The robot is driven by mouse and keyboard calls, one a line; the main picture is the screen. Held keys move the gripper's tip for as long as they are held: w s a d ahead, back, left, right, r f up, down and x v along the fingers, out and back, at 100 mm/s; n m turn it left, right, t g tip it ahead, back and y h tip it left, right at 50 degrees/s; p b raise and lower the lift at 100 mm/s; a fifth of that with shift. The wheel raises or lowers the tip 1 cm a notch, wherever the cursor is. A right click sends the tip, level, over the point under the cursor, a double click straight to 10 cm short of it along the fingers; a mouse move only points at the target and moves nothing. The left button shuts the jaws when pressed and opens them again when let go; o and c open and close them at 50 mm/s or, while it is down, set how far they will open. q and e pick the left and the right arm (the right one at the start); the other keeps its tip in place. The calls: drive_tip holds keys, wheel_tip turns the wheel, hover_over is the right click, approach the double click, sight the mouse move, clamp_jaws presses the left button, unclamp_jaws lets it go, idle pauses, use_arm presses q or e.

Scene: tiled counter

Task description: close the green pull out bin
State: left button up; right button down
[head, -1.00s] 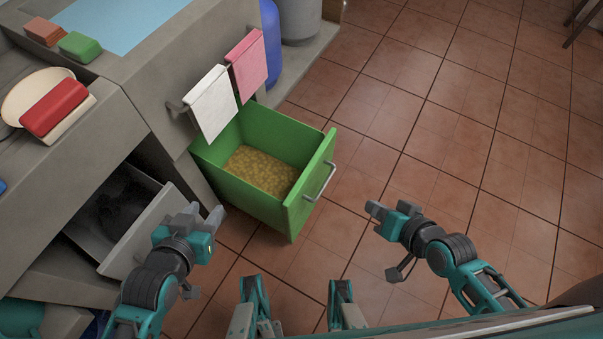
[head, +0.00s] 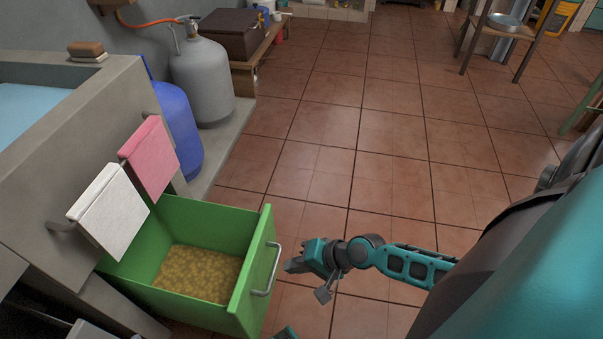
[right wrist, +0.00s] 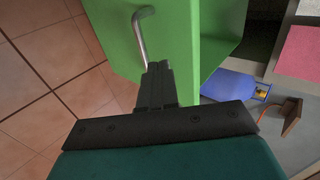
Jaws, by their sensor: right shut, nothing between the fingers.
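The green pull-out bin (head: 190,235) stands pulled out from the grey counter in the head view, with yellowish grain-like contents inside. Its front panel (head: 255,275) faces right and carries a metal bar handle (head: 268,272). My right gripper (head: 290,265) is shut and empty, just right of the handle, with a small gap seeming to remain. In the right wrist view the shut fingers (right wrist: 158,70) point at the green front, near the lower end of the handle (right wrist: 140,35). Whether they touch it I cannot tell.
A white towel (head: 108,210) and a pink towel (head: 150,157) hang on the counter side above the bin. A blue cylinder (head: 175,125) and a grey gas cylinder (head: 203,80) stand behind it. The tiled floor (head: 330,140) is clear to the right.

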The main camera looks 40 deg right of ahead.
sight(254, 267)
drive_tip(key=w+a+f, duration=0.1)
drive_tip(key=w+a+f+b, duration=0.1)
drive_tip(key=w+a, duration=0.1)
drive_tip(key=w+a+f, duration=0.1)
drive_tip(key=w, duration=0.1)
drive_tip(key=shift+a+f, duration=0.15)
drive_tip(key=shift+w+a+b, duration=0.25)
drive_tip(key=shift+a+b, duration=0.05)
use_arm(q)
drive_tip(key=shift+w+d+f+h, duration=0.15)
drive_tip(key=shift+d+f+h, duration=0.15)
drive_tip(key=shift+d, duration=0.25)
use_arm(e)
drive_tip(key=shift+w, duration=0.1)
